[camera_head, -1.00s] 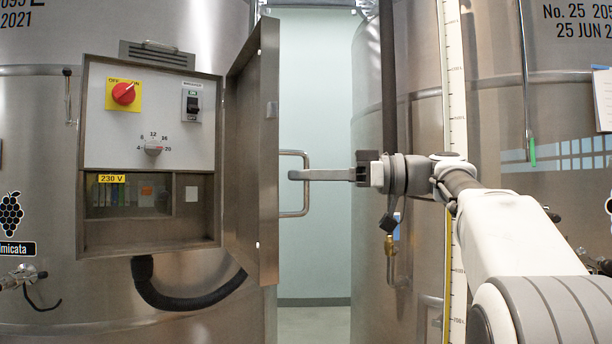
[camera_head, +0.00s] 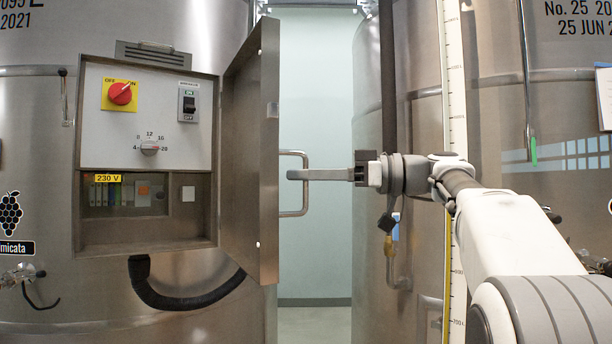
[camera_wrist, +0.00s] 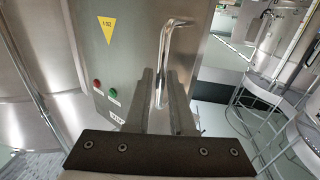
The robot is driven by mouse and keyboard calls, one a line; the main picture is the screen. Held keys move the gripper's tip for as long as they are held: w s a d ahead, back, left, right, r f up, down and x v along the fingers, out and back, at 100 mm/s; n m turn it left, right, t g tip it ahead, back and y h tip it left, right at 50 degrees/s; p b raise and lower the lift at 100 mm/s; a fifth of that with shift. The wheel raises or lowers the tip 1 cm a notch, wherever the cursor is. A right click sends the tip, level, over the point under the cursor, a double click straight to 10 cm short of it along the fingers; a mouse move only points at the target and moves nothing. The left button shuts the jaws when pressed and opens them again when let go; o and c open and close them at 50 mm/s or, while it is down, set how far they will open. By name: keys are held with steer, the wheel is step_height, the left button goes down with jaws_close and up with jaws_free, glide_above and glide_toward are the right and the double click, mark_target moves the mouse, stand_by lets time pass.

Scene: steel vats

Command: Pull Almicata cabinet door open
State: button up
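The Almicata cabinet (camera_head: 150,225) is a steel box on the left vat, beside a grape label ending in "micata". Its door (camera_head: 262,150) stands wide open, hinged on the right, its outer face turned right. The door's D-shaped steel handle (camera_head: 293,214) sticks out to the right and also shows in the wrist view (camera_wrist: 166,42). My gripper (camera_head: 290,175) reaches in from the right at handle height. In the wrist view, the fingers of my gripper (camera_wrist: 160,78) stand on either side of the handle's bar, closed around it.
Inside the cabinet are a red switch (camera_head: 121,93), a dial and a 230 V label. A black hose (camera_head: 180,300) hangs below. A second vat (camera_head: 420,270) stands right of a narrow gap with a pale wall. A yellow-edged gauge strip (camera_head: 455,90) runs down it.

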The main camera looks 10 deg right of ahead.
steer(key=shift+o, duration=1.2)
steer(key=v, duration=1.7)
steer(key=shift+d+p, duration=0.2)
steer(key=shift+p, duration=0.25)
